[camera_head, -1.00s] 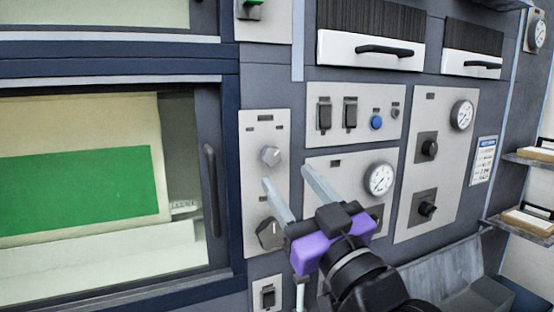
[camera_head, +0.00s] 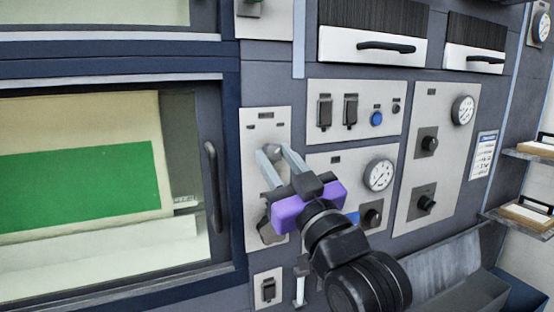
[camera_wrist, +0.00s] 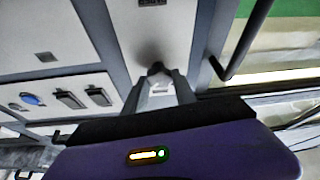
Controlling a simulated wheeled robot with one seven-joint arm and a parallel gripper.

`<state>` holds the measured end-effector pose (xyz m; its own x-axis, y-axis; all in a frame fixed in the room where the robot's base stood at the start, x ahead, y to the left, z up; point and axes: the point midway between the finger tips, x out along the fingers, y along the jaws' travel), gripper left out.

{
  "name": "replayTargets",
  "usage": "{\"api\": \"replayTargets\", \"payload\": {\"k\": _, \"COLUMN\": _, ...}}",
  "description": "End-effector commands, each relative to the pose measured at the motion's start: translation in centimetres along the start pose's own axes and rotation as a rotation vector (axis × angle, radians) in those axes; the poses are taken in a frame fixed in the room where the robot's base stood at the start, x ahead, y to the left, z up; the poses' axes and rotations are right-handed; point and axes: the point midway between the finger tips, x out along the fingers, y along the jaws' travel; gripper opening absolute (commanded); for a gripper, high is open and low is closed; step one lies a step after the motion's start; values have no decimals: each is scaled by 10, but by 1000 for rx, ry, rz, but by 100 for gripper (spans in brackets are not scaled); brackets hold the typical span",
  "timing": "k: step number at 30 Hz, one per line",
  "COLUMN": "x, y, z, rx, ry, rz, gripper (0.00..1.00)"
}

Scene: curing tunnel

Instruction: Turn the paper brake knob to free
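A narrow light panel (camera_head: 283,118) beside the oven window carries two knobs, one above the other. I cannot read their labels, so I cannot tell which is the paper brake knob. The upper grey knob (camera_head: 272,149) is partly hidden by my fingers; the lower dark knob (camera_head: 266,231) is partly behind my gripper. My gripper (camera_head: 273,150) has its two pale fingers at the upper knob, one on each side. In the wrist view the knob (camera_wrist: 156,69) shows dark between the fingertips. The gap is narrow, and I cannot tell whether the fingers touch it.
The window door handle (camera_head: 213,187) stands out left of the panel. To the right are a switch panel (camera_head: 340,138) with a blue button, a gauge (camera_head: 379,174) and another knob panel (camera_head: 408,203). A small switch plate (camera_head: 268,291) is below.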

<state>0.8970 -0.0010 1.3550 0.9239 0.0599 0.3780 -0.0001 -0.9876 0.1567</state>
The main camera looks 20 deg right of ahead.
Motion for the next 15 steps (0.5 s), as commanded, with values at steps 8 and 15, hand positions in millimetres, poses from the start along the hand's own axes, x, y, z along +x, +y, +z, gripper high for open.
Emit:
{"api": "replayTargets", "payload": {"k": 8, "x": 0, "y": 0, "z": 0, "rx": -8, "ry": 0, "rz": -4, "gripper": 0}}
{"api": "replayTargets", "payload": {"k": 15, "x": -1, "y": 2, "z": 2, "rx": -87, "ry": 1, "rz": -34, "gripper": 0}}
